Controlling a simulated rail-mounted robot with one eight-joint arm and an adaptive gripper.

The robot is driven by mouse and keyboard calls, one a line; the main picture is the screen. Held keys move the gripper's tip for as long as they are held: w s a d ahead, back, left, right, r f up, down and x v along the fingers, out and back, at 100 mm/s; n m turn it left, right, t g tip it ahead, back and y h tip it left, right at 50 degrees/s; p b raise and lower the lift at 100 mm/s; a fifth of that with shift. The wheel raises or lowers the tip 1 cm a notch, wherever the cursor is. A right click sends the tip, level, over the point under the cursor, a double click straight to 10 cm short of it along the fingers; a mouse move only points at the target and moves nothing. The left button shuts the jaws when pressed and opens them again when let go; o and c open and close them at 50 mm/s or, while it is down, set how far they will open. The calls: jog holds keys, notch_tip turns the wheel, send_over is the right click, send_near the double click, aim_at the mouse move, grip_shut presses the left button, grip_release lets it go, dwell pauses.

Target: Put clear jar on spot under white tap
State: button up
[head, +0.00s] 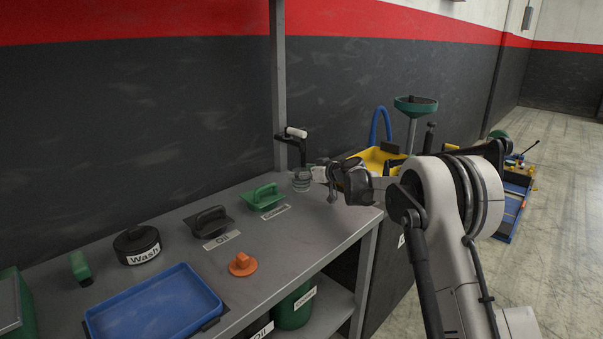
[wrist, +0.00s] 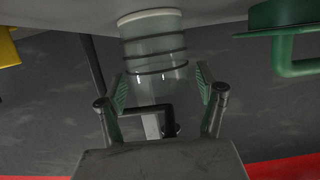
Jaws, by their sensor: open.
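The clear jar (head: 302,182) stands on the grey bench near its far right corner, below the white tap (head: 296,132). In the wrist view, the picture is upside down and the ribbed jar (wrist: 155,50) rests with its base on the bench. My gripper (head: 322,177) is beside the jar on its right in the head view. In the wrist view my gripper (wrist: 161,84) is open, with a finger on either side of the jar. Contact with the jar cannot be made out. The spot under the jar is hidden.
An orange knob (head: 242,265), a blue tray (head: 155,305) and a black Wash container (head: 137,244) are nearer. A yellow bin (head: 375,160) and green funnel (head: 415,106) stand beyond the bench.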

jog(key=v, duration=1.2)
jog(key=s+d+r+m+h, duration=0.2)
jog(key=s+d+r, duration=0.1)
jog(key=s, duration=0.6)
jog(key=s+d+r+m+g+h, duration=0.15)
jog(key=s+r, duration=0.25)
jog(key=s, duration=0.4)
jog(key=s+d+r+m+h, duration=0.1)
jog(key=s+d+r+h, duration=0.15)
jog(key=s, duration=0.65)
jog(key=s+d+f+m+h, duration=0.1)
jog(key=s+d+f+m, duration=0.1)
jog(key=s, duration=0.8)
jog(key=s+d+f+m+h, duration=0.1)
jog(key=s+d+f+h, duration=0.1)
jog(key=s+d, duration=0.4)
jog(key=s+d+f+m+h, duration=0.2)
jog(key=s+d+f, duration=0.2)
jog(key=s, duration=1)
jog(key=shift+d+f+m+p, duration=0.3)
jog(key=shift+d+f+m, duration=0.05)
jog(key=shift+d, duration=0.15)
